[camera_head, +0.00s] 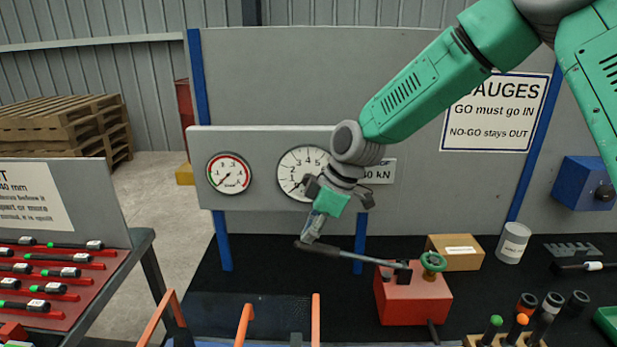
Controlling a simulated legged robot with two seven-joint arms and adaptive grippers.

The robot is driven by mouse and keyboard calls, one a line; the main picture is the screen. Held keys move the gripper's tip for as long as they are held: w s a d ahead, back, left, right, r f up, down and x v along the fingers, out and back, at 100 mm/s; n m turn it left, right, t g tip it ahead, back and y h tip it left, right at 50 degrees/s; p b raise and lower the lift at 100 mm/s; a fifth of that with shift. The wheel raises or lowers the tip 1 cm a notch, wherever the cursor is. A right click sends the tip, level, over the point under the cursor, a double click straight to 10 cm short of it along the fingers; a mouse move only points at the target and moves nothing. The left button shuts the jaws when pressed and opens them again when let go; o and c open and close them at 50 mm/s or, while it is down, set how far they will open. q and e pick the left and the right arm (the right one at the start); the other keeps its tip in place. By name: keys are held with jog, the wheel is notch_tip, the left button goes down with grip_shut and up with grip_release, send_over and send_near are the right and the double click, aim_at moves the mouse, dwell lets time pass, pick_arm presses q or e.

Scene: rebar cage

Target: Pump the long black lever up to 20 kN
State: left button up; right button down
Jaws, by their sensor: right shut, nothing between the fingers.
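The long black lever (350,257) slopes gently from its dark grip end at the left down to the red pump box (412,300). A green knob wheel (433,262) is on top of the box. My right gripper (310,238) comes from the upper right, shut and pointing down, with its fingertips at the lever's grip end. I cannot tell whether they touch it. The larger white dial (291,166) is partly covered by my right wrist, and its needle reading is unclear. A smaller dial with a red arc (229,173) is to its left. My left gripper is out of view.
A cardboard box (457,252) and a grey can (513,243) stand behind the pump. Several colour-tipped plug tools (541,319) stand at the lower right. Orange bars (316,318) rise at the front edge. A red rack of tools (60,284) is at the left.

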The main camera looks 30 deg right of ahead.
aim_at(304, 250)
jog(key=shift+x, duration=0.8)
jog(key=shift+r, duration=0.1)
jog(key=shift+w+a+f+b, duration=0.1)
jog(key=shift+f+b, duration=0.4)
jog(key=shift+f, duration=0.2)
jog(key=shift+a+f, duration=0.1)
jog(key=shift+f, duration=0.6)
